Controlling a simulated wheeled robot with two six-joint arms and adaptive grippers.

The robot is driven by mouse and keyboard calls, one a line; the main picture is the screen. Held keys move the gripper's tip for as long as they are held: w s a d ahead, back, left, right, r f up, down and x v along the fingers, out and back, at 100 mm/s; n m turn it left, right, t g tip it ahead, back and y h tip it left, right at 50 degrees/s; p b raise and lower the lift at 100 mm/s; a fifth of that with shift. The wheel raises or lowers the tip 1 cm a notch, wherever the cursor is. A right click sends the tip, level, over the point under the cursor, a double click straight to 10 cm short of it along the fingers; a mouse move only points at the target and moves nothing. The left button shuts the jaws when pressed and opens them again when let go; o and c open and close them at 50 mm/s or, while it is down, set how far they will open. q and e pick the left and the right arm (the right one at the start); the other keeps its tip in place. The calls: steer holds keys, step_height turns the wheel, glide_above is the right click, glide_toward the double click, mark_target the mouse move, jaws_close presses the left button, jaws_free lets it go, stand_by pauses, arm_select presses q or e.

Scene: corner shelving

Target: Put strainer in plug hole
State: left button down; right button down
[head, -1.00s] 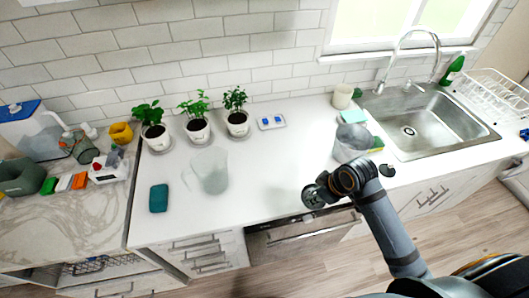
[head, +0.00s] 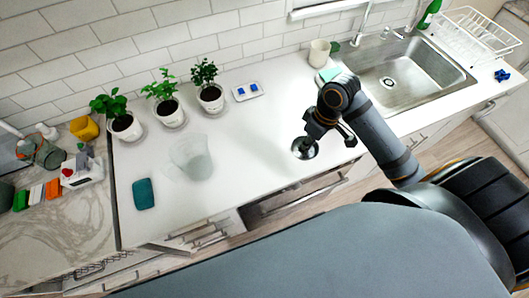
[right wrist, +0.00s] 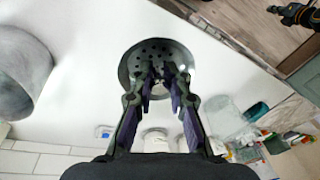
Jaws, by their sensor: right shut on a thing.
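The strainer (head: 305,148) is a round metal disc with small holes. My right gripper (head: 316,128) is shut on it near the front of the white counter; I cannot tell how far above the surface it is. In the right wrist view the strainer (right wrist: 143,54) shows past the fingertips of my right gripper (right wrist: 159,78). The plug hole (head: 388,83) is a dark ringed opening in the floor of the steel sink (head: 420,80), up and to the right of the gripper. A dark jointed part at the top right of the wrist view looks like my left gripper (right wrist: 297,14); its fingers are unclear.
A beige cup (head: 319,52) stands left of the sink. A metal bowl (right wrist: 22,70) shows in the wrist view. The counter between jug and strainer is clear.

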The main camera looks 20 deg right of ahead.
steer(key=w+a+f+p, duration=0.1)
steer(key=w+a+f, duration=0.1)
steer(key=a, duration=0.1)
steer(key=w+a+f, duration=0.2)
steer(key=f, duration=0.1)
steer(key=w+a+f+p, duration=0.1)
steer(key=w+a+f, duration=0.1)
steer(key=w+a, duration=0.1)
steer(key=shift+a+f+p, duration=0.35)
steer(key=shift+f, duration=0.05)
steer(key=shift+w+f, duration=0.15)
steer(key=shift+f, duration=0.15)
steer(key=shift+w+a+f, duration=0.1)
steer(key=shift+a+f, duration=0.15)
steer(key=shift+a, duration=0.05)
step_height(320, 180, down, 2)
steer(key=shift+f+p, duration=0.2)
steer(key=shift+p, duration=0.75)
steer(key=shift+f, duration=0.35)
steer(key=c, duration=1.3)
jaws_free()
steer(key=shift+f, duration=0.15)
